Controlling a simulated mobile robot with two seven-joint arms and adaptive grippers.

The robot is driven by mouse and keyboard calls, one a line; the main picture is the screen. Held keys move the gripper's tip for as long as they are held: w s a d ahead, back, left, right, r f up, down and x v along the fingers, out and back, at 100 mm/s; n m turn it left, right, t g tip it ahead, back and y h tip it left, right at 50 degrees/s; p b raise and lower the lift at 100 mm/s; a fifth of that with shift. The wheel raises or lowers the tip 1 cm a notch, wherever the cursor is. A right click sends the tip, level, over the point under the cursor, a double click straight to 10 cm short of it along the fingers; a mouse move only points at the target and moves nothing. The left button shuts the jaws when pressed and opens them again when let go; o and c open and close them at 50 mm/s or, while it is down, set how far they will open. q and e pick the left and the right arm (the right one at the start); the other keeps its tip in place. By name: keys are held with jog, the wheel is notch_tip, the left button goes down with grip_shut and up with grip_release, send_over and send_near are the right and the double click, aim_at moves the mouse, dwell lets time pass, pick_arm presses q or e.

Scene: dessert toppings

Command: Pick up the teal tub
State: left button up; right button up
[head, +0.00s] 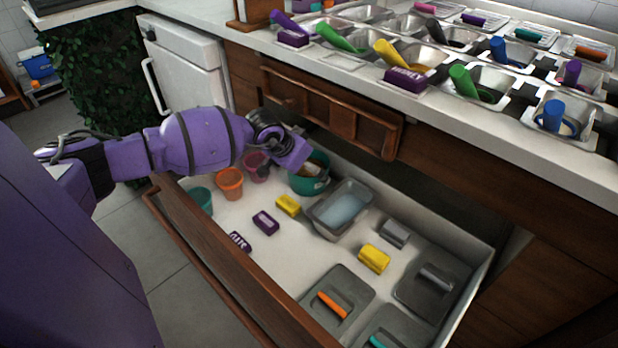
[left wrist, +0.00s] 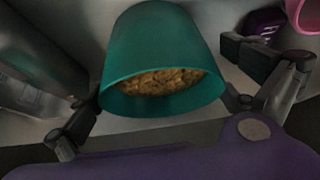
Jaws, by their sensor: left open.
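The teal tub (head: 322,184) stands in the open drawer at its back side, partly hidden by my left gripper (head: 297,166). In the left wrist view the teal tub (left wrist: 160,45) fills the middle, with brown crumbly contents showing at its rim. My left gripper (left wrist: 165,108) is open, with one finger at each side of the tub near the rim. I cannot tell whether the fingers touch it. A second, smaller teal cup (head: 201,201) stands at the drawer's left end. My right gripper is not in view.
The drawer also holds a pink cup (head: 256,166), an orange cup (head: 230,184), a grey bin (head: 322,222) close to the tub, yellow blocks, purple blocks and grey lids with handles. The counter (head: 480,110) with topping pans overhangs the drawer's back.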

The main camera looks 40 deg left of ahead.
pick_arm(q)
jog(key=shift+w+f, duration=0.15)
jog(key=c, duration=1.2)
jog(key=shift+r, duration=0.75)
jog(key=p+v, duration=0.1)
jog(key=v, duration=0.2)
jog(key=p+v, duration=0.1)
jog(key=v, duration=0.2)
jog(key=p+v, duration=0.2)
jog(key=v, duration=0.2)
jog(key=shift+d, duration=0.3)
jog(key=s+r+p, duration=0.3)
jog(key=s, duration=0.5)
jog(key=shift+s+d+p, duration=0.3)
jog(key=shift+d+p, duration=0.1)
jog(key=shift+d, duration=0.05)
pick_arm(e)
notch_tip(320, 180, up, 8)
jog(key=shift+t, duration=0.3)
